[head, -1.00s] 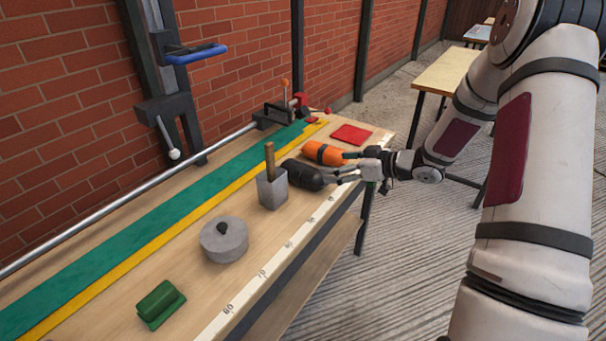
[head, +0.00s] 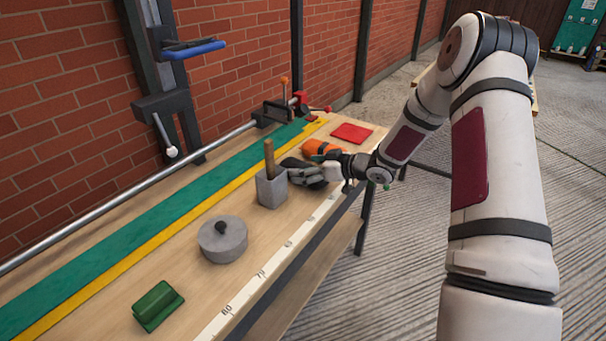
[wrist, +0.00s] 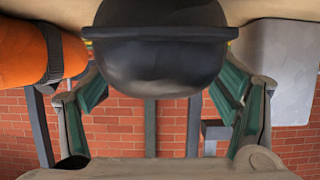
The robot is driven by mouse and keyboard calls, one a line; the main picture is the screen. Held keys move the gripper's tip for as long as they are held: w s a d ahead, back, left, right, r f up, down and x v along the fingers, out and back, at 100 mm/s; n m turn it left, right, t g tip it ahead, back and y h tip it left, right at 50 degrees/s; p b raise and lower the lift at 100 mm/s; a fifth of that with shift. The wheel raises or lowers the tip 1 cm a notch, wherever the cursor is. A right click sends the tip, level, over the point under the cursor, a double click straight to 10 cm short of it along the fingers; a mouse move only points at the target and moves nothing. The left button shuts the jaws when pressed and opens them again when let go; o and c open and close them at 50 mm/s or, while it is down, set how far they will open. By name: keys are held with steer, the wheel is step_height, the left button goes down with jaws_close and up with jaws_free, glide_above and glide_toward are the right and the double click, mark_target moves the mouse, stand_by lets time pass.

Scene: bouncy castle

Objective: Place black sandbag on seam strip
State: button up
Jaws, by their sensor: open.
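The black sandbag (wrist: 160,62) fills the top middle of the wrist view, between the two green-padded fingers of my gripper (wrist: 162,90). The fingers are spread open, one on each side of it, with no clear contact. In the head view my gripper (head: 302,173) is low over the table at the sandbag and hides most of it. A long green strip (head: 150,230) with a yellow band (head: 170,238) along its near side runs the length of the table; it looks like the seam strip. No bag lies on the visible part of it.
An orange bag (head: 318,148) lies just beyond my gripper and shows in the wrist view (wrist: 25,50). A grey block with a wooden handle (head: 271,188) stands close on the left. A round grey weight (head: 222,240), green block (head: 158,305) and red pad (head: 352,133) are on the table.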

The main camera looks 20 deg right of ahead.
steer(key=shift+r, duration=0.15)
jaws_close()
steer(key=shift+r, duration=0.1)
